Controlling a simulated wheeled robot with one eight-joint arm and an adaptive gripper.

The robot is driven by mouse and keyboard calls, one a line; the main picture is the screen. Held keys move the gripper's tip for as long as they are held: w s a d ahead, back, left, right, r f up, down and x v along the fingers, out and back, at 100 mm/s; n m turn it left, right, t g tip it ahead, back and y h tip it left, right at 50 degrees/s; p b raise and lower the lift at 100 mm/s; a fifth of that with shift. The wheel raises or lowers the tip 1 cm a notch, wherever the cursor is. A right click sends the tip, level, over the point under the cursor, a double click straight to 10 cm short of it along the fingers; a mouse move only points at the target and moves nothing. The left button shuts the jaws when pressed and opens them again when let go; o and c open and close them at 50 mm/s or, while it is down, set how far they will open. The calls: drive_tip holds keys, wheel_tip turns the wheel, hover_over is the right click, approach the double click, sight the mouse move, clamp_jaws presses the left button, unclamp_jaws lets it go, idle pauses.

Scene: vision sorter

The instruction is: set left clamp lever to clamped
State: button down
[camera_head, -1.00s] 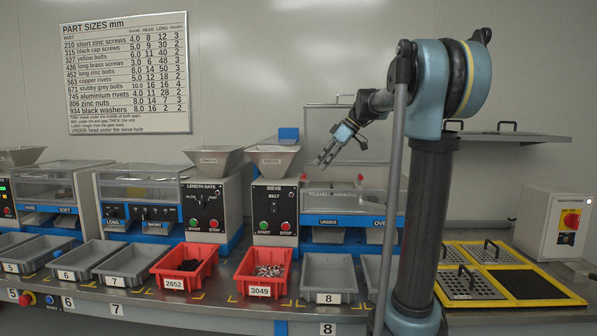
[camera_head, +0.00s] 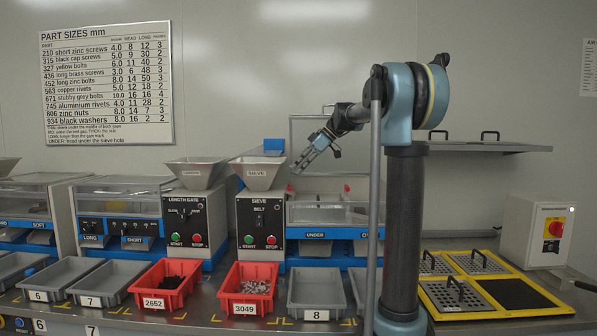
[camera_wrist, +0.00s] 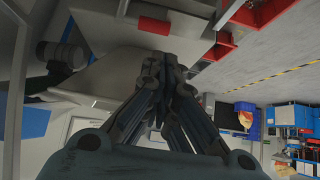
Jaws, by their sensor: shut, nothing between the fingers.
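Two small red parts show at the sieve machine (camera_head: 314,216), right of its hopper (camera_head: 260,175). One red part (camera_head: 291,187) is just below my gripper (camera_head: 299,168), the other red part (camera_head: 347,188) further right. The first may be the left clamp lever, but it is too small to tell its setting. My gripper is shut and empty, pointing down-left above the sieve and right of the hopper. In the wrist view my gripper's fingers (camera_wrist: 166,62) meet, with a red block (camera_wrist: 154,26) beyond their tips; I cannot tell whether they touch it.
The hopper stands close left of my gripper. Red bins (camera_head: 249,302) and grey bins (camera_head: 316,288) line the bench front. A shelf (camera_head: 478,146) is at the back right. A yellow-framed tray (camera_head: 428,300) and a switch box (camera_head: 548,235) stand right.

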drive_tip(key=x, duration=0.7)
drive_tip(key=shift+a+f, duration=0.2)
drive_tip(key=shift+f, duration=0.05)
drive_tip(key=shift+s+a, duration=0.1)
drive_tip(key=shift+a, duration=0.05)
